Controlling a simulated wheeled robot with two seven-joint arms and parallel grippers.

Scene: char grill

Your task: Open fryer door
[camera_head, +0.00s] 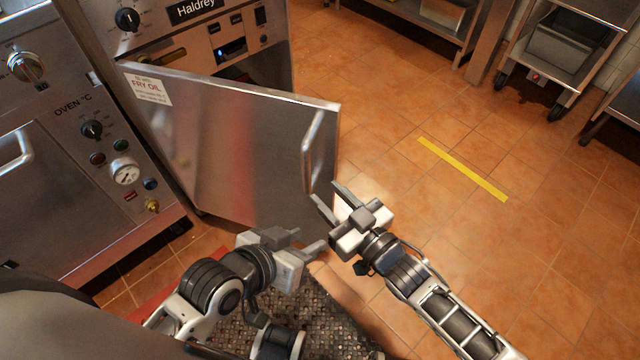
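The fryer door (225,150) is a flat steel panel with a "FRY OIL" label (148,90) near its upper left. It stands swung out from the fryer (190,30), with an opening visible behind its top edge. Its vertical bar handle (313,150) is near the free right edge. My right gripper (327,192) is open, with its fingertips just below and right of the handle's lower end; I see nothing between the fingers. My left gripper (311,238) is lower, in front of the door's bottom right corner. Its fingers look apart and empty.
An oven (60,170) with knobs and a gauge stands at the left, close to the door. A dark perforated mat (330,325) lies below my grippers. The tiled floor (540,250) at the right is clear, with a yellow strip (462,168). Wheeled steel racks (565,45) stand at the back right.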

